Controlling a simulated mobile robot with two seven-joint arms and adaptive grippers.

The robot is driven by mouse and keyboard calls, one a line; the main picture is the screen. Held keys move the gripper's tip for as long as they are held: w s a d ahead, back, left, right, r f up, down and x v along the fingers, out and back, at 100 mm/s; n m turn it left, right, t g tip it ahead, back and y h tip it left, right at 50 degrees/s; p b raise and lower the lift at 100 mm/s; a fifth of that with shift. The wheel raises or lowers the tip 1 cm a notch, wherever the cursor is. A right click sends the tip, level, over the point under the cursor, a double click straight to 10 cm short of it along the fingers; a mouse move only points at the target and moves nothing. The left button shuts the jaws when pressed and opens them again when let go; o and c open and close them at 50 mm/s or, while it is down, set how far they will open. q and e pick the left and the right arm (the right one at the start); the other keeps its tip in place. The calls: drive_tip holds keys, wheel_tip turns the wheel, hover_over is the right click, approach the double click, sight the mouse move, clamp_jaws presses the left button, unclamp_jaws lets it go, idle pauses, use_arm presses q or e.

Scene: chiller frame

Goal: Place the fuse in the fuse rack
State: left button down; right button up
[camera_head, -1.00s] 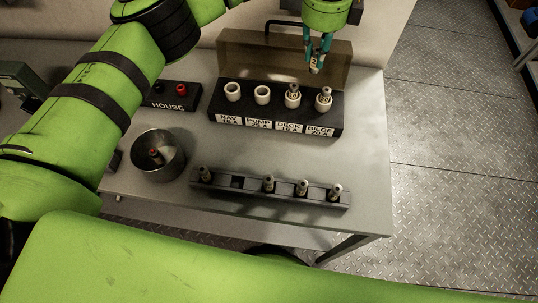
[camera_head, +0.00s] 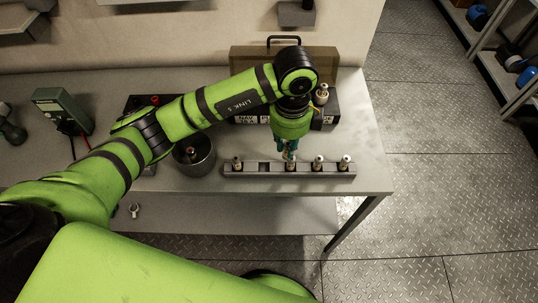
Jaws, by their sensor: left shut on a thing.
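The fuse rack (camera_head: 255,173) is a long grey bar near the table's front edge. Metal fuses stand upright in it: one at the left end (camera_head: 237,162), and two on the right (camera_head: 318,162) (camera_head: 345,162). A slot right of the left-end fuse looks empty. My left gripper (camera_head: 289,156) points down over the rack's middle, its teal fingers shut on a fuse (camera_head: 290,166). That fuse is at the rack, its upper part hidden by the fingers; how deep it sits is unclear. My right gripper is not in view.
A green meter (camera_head: 62,107) stands at left.

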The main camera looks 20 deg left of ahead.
use_arm(q)
drive_tip(key=a, duration=0.1)
drive_tip(key=a+f+p, duration=0.1)
drive_tip(key=a, duration=0.2)
drive_tip(key=shift+s+f, duration=0.4)
drive_tip(key=shift+s+a+f+p, duration=0.2)
drive_tip(key=shift+a+f+p, duration=0.3)
drive_tip(key=shift+a, duration=0.3)
drive_tip(key=shift+f, duration=0.3)
wheel_tip(320, 180, down, 3)
drive_tip(key=shift+f+p, duration=0.2)
drive_tip(key=shift+p, duration=0.55)
drive_tip(key=shift+f, duration=0.2)
drive_tip(key=shift+w+f+b, duration=0.1)
drive_tip(key=shift+f+b, duration=0.15)
drive_tip(key=shift+b, duration=0.05)
drive_tip(key=c, duration=1.1)
unclamp_jaws()
drive_tip(key=shift+r, duration=0.1)
drive_tip(key=shift+c, duration=0.2)
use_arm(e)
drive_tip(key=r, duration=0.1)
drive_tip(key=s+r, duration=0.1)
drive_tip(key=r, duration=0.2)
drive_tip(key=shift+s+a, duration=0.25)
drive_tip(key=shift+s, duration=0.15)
